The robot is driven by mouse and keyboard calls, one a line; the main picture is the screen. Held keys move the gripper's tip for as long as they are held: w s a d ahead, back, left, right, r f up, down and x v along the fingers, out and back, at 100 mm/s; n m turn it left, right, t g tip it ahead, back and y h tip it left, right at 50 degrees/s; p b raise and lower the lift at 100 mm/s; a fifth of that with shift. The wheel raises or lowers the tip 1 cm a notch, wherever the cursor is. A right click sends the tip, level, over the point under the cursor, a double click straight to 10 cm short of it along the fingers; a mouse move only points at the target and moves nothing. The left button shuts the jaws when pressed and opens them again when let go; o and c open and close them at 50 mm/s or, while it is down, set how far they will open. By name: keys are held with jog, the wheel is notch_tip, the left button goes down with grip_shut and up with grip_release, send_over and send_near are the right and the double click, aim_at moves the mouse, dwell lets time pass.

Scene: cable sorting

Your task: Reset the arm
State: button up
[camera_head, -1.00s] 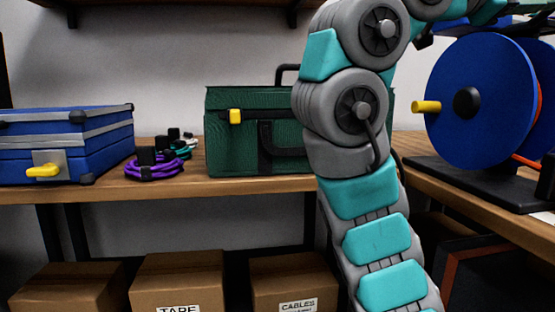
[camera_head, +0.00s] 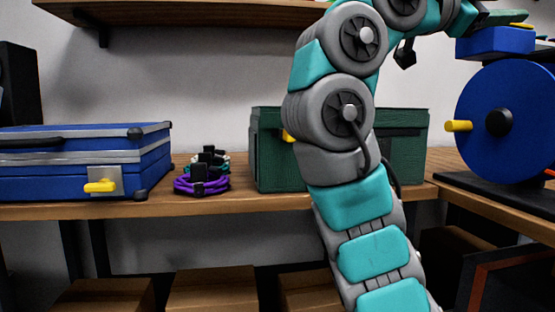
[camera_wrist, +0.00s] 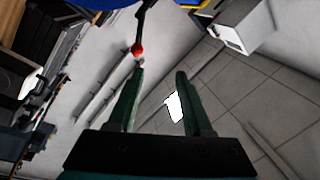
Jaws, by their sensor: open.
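My gripper (camera_wrist: 158,85) shows in the wrist view with its two dark green fingers apart and nothing between them. Behind the fingers are a grey wall and a tiled floor. In the head view my teal and grey arm rises through the middle right and bends over to the right at the top.
A blue case (camera_head: 70,178), coiled cables (camera_head: 203,180) and a green toolbox (camera_head: 268,155) stand on the wooden bench, the toolbox partly behind my arm. A blue reel (camera_head: 520,140) stands at right. A shelf (camera_head: 190,12) is above and cardboard boxes (camera_head: 212,290) are below.

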jog(key=w+a+n+t+y, duration=0.1)
jog(key=w+a+n+t, duration=0.1)
jog(key=w+n, duration=0.55)
jog(key=w+d+f+n+y, duration=0.2)
jog(key=w+f+n+y, duration=0.1)
jog(key=w+f+n, duration=0.3)
jog(key=s+a+f+n+g+y, duration=0.1)
jog(key=s+f+n+y, duration=0.2)
jog(key=f, duration=0.9)
jog(key=s+a+f+n+g+y, duration=0.1)
jog(key=s+a+f+n+y, duration=0.15)
jog(key=f, duration=0.95)
jog(key=s+a+f+n+g+y, duration=0.15)
jog(key=s+f+y, duration=0.25)
jog(key=f, duration=0.9)
jog(key=s+a+f+n+g+y, duration=0.25)
jog(key=s+a+f, duration=0.55)
jog(key=s+f, duration=0.4)
jog(key=s+a+f+n+g+y, duration=0.2)
jog(key=s+a+f+n+y, duration=0.15)
jog(key=s+a+f, duration=0.65)
notch_tip(320, 180, up, 12)
jog(key=s+d+p, duration=0.2)
jog(key=p, duration=1.1)
jog(key=shift+d+f, duration=0.15)
jog(key=shift+f, duration=0.05)
